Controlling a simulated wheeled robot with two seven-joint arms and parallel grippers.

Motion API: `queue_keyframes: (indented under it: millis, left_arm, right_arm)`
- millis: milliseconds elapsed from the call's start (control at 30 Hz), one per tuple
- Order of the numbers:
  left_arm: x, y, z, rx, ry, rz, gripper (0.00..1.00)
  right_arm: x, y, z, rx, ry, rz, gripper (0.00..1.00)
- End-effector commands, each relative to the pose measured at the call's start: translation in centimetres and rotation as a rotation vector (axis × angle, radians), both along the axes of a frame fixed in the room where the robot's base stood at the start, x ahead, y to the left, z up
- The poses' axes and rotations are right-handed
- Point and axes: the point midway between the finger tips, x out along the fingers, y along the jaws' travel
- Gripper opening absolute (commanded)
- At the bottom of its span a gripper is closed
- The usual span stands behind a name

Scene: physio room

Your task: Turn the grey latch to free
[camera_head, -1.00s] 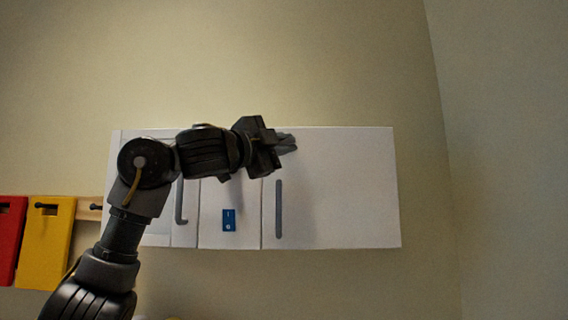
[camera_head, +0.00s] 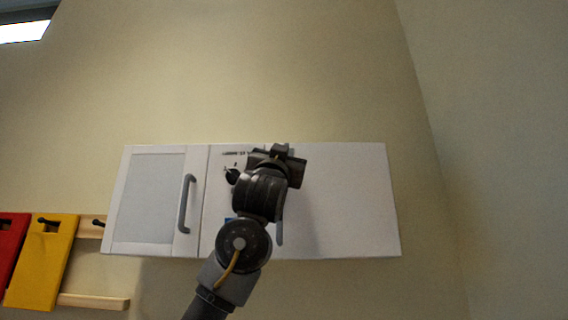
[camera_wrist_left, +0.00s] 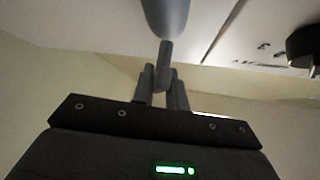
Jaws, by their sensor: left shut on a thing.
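The grey latch (camera_wrist_left: 165,58) shows in the left wrist view as a narrow bar that runs down between the two fingers. My left gripper (camera_wrist_left: 162,90) is shut on it. In the head view my left gripper (camera_head: 280,152) is at the top of the white cabinet, and the latch is hidden behind it and my wrist. A larger rounded grey part (camera_wrist_left: 166,14) is above the bar in the wrist view; I cannot tell whether it belongs to the latch. My right gripper is in neither view.
The white wall cabinet (camera_head: 345,200) has a framed left door with a grey handle (camera_head: 185,204). A black knob (camera_head: 232,176) is just left of my wrist. A second grey handle (camera_head: 280,228) is partly hidden. Yellow (camera_head: 42,265) and red boards hang at left.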

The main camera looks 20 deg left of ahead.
Motion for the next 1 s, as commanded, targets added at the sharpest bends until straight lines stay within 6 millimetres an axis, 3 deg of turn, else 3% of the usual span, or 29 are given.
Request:
queue_keyframes:
  millis: [400, 1000]
  left_arm:
    - [0.14, -0.09, -0.12, -0.219, -0.052, 0.000, 0.00]
    - [0.01, 0.03, 0.06, -0.268, -0.068, -0.001, 0.00]
  right_arm:
    - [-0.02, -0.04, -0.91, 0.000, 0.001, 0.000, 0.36]
    - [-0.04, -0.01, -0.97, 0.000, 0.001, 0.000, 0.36]
